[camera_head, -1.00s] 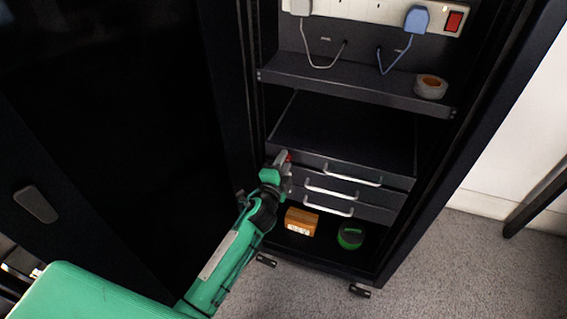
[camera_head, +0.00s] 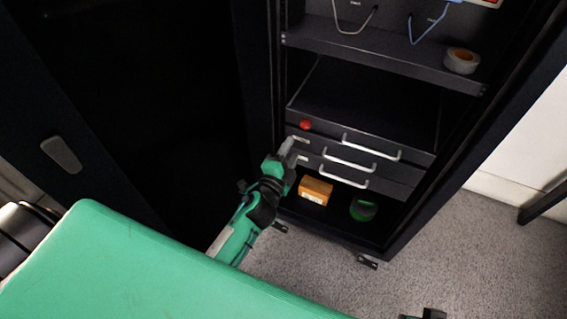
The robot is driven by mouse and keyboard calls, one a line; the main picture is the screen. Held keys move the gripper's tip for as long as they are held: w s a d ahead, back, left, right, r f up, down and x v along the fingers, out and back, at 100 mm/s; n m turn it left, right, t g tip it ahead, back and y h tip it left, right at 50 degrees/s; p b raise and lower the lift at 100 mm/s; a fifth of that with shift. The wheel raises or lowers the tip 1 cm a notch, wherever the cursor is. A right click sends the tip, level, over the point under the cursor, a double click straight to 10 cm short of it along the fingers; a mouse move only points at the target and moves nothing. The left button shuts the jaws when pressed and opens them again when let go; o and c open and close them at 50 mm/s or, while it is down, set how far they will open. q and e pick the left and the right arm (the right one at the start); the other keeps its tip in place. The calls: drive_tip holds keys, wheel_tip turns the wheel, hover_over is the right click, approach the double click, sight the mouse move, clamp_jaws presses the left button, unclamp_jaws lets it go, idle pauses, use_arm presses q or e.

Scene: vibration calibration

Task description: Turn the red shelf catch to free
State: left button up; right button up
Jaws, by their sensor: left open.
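The red shelf catch (camera_head: 305,125) is a small round red knob at the left end of the top drawer's front edge, inside the dark cabinet. It is fully visible. Which way it is turned is too small to tell. My left gripper (camera_head: 291,148) is just below the catch, in front of the drawer fronts at their left end. It is open, apart from the catch, with nothing seen between its fingers. A small dark part at the bottom edge (camera_head: 425,314) may belong to my right arm; its fingers cannot be made out.
Drawers with white handles (camera_head: 371,147) lie right of the catch. A shelf (camera_head: 385,57) above bears a tape roll (camera_head: 461,61). An orange-brown box (camera_head: 315,190) and a green round item (camera_head: 363,209) stand on the cabinet floor. The dark open door (camera_head: 150,100) is at left.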

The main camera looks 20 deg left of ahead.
use_arm(q)
drive_tip(key=s, duration=0.4)
drive_tip(key=shift+s+a, duration=0.1)
drive_tip(key=shift+s, duration=0.1)
use_arm(e)
drive_tip(key=shift+s, duration=0.25)
drive_tip(key=shift+a, duration=0.1)
